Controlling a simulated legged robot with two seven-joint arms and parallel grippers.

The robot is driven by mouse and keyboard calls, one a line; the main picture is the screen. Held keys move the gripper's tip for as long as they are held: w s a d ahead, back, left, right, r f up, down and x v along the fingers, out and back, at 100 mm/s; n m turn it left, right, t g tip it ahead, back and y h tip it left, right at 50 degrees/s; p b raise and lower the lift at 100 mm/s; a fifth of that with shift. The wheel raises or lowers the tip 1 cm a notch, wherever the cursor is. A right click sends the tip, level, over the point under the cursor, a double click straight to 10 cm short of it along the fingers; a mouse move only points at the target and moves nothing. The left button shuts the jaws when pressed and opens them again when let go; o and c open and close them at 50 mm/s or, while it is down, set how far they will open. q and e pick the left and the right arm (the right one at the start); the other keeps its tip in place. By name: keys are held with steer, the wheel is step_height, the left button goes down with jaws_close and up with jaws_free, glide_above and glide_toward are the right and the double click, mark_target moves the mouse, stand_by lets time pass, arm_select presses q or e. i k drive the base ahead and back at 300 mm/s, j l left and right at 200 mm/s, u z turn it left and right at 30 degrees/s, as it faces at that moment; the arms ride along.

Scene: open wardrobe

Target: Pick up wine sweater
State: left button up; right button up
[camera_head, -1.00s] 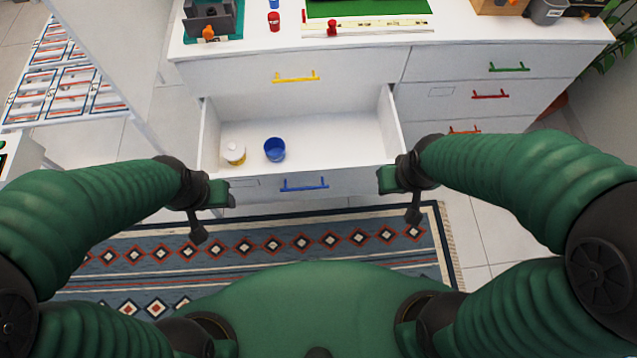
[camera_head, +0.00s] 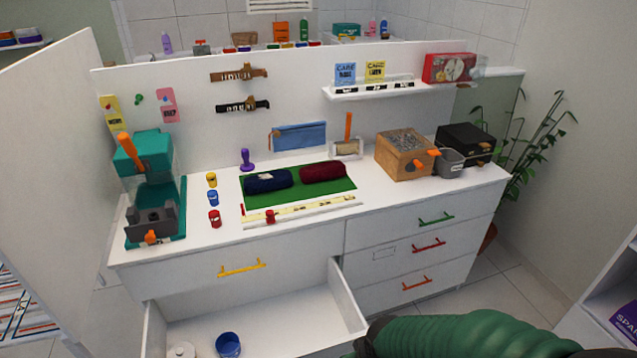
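The wine sweater is a dark wine-red rolled bundle (camera_head: 322,171) lying on the right part of a green mat (camera_head: 312,192) on the dresser top. A dark navy rolled bundle (camera_head: 267,182) lies to its left on the same mat. My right arm comes in at the bottom right, well below and in front of the mat. The dark end of my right gripper (camera_head: 359,348) is cut by the bottom edge, and its fingers do not show clearly. My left gripper is out of view.
An open drawer (camera_head: 346,298) below holds a blue cup (camera_head: 228,344) and a white jar (camera_head: 180,350). A teal machine (camera_head: 150,190) stands left, a wooden box (camera_head: 404,155) right. A ruler-like strip (camera_head: 300,209) and small colored containers (camera_head: 212,198) lie near the mat.

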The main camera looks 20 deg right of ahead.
mark_target(317, 173)
steer(key=i+l+u, duration=0.4)
steer(key=l, duration=0.35)
steer(key=i+l+u, duration=0.1)
steer(key=l+u, duration=0.35)
steer(key=l, duration=0.25)
steer(key=l+u, duration=0.4)
steer(key=l, duration=0.45)
steer(key=l+u, duration=0.4)
steer(key=l, duration=0.5)
steer(key=k+l+u, duration=0.2)
steer(key=l+u, duration=0.25)
steer(key=l, duration=0.35)
